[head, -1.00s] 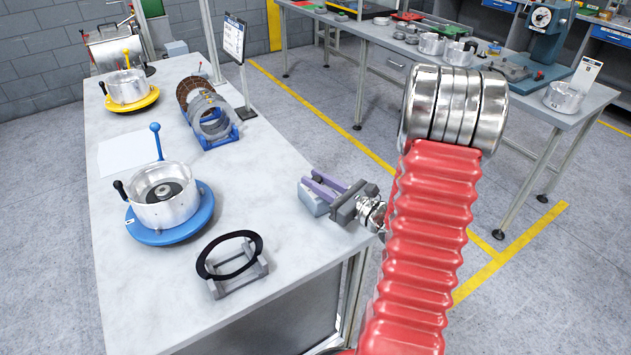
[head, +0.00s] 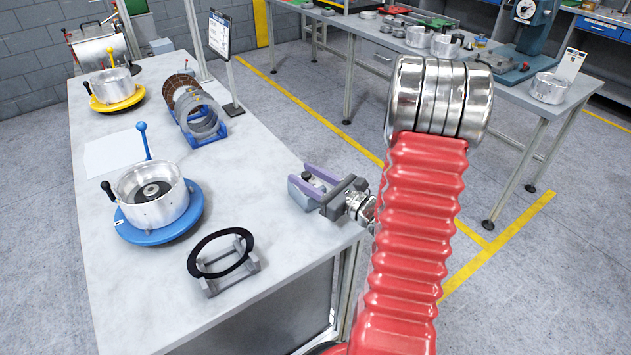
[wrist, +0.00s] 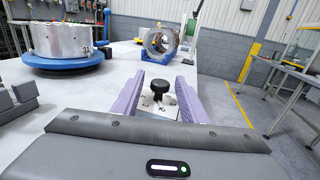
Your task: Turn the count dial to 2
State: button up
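The count dial is a black knob (wrist: 158,90) on a small light block with a white numbered plate (wrist: 152,106). In the wrist view it stands between my gripper's two purple fingers (wrist: 157,95), with a gap on each side. The fingers are open and do not appear to touch it. The numbers on the plate are small and partly hidden, and I cannot read the dial's setting. In the head view my gripper (head: 316,180) reaches left over the table's right edge, around the knob (head: 307,176).
A blue turntable (head: 166,232) with a silver housing stands left of the dial. A black ring on a grey stand (head: 236,276) is nearer. A blue rack (head: 212,136) with rings, a sign (head: 221,35) and a yellow turntable (head: 118,105) are farther back.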

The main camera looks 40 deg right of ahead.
jog(key=shift+v, duration=6.9)
jog(key=shift+s, duration=0.1)
